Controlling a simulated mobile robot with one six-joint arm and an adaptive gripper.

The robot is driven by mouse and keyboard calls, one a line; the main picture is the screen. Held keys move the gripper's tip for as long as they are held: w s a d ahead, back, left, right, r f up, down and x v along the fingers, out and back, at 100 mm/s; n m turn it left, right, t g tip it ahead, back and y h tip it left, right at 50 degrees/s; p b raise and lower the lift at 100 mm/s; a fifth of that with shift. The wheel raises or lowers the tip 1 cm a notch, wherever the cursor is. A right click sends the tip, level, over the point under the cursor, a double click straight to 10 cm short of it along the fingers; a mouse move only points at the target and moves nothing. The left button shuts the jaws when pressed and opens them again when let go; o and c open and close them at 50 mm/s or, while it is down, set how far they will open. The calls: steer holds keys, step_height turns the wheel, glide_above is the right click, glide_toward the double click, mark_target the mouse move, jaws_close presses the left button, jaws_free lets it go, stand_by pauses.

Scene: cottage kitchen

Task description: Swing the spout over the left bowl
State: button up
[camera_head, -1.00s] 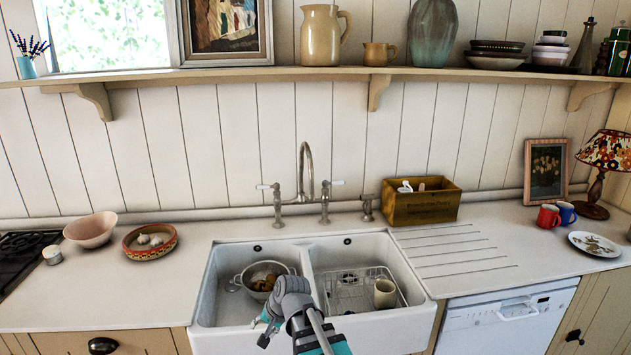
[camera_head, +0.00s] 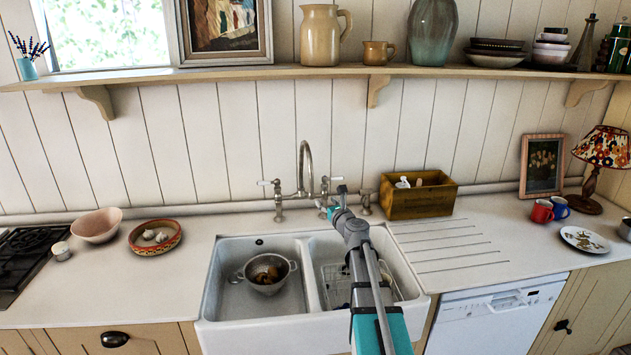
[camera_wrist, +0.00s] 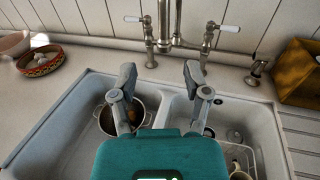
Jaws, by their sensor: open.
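The arched metal spout (camera_head: 305,155) rises from the bridge tap behind the double sink; its lower part also shows in the wrist view (camera_wrist: 162,18). Its outlet hangs near the divider; I cannot tell exactly which bowl it is over. The left bowl (camera_head: 228,295) holds a metal colander (camera_head: 262,286) with brownish things in it. The right bowl (camera_head: 318,245) is partly hidden by my arm. My gripper (camera_wrist: 160,74) is open and empty, its fingers spread in front of the tap, apart from the spout. In the head view, my gripper (camera_head: 334,200) is near the tap's right side.
White-ended tap levers (camera_wrist: 133,19) stick out on both sides of the spout. A wire rack (camera_head: 330,280) lies in the right bowl. A wooden box (camera_head: 420,200) stands right of the tap. A patterned dish (camera_head: 155,238) is on the left counter. A shelf (camera_head: 250,73) runs above.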

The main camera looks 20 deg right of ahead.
mark_target(312, 185)
steer(key=shift+d+r, duration=0.1)
steer(key=shift+d, duration=0.15)
steer(key=shift+w, duration=0.1)
steer(key=w, duration=1.3)
steer(key=shift+w, duration=0.35)
